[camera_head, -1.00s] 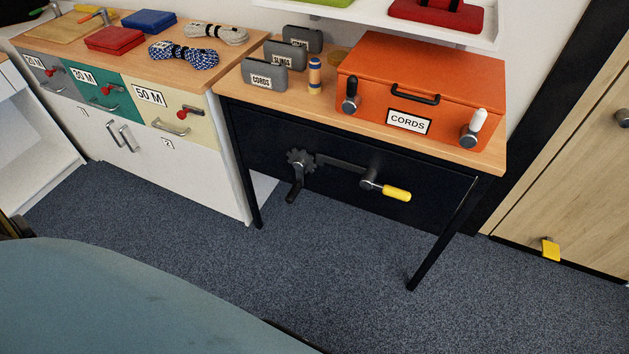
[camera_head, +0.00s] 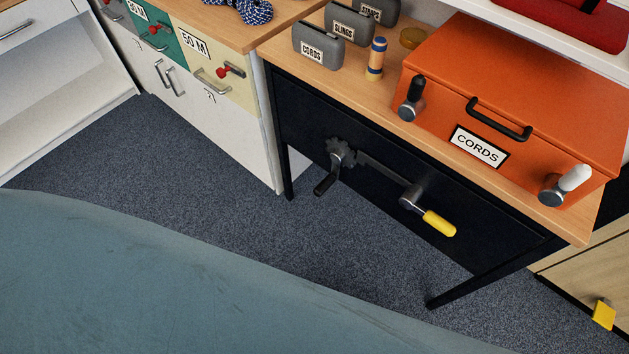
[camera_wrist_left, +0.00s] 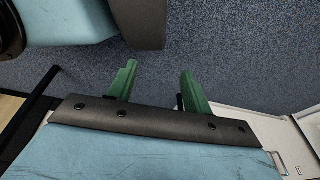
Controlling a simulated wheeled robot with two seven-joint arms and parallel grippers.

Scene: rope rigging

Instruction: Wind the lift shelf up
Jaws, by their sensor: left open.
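A crank with a yellow grip (camera_head: 439,222) sits on the black front panel of the bench (camera_head: 300,105) in the head view, with a flat bar beside it. To its left on the panel is a dark toothed wheel (camera_head: 341,153) with a black-gripped handle (camera_head: 326,184) hanging down. A white shelf (camera_head: 545,32) shows at the top right above the bench; I cannot tell which crank drives it. My left gripper (camera_wrist_left: 158,84) is open and empty in the left wrist view, its green fingers apart over the carpet. My right gripper is not in view.
An orange CORDS case (camera_head: 530,85) with black and white knobs stands on the bench top, beside grey cases (camera_head: 318,46) and a thread spool (camera_head: 376,58). A white drawer cabinet (camera_head: 225,120) stands at left. Carpet in front is clear.

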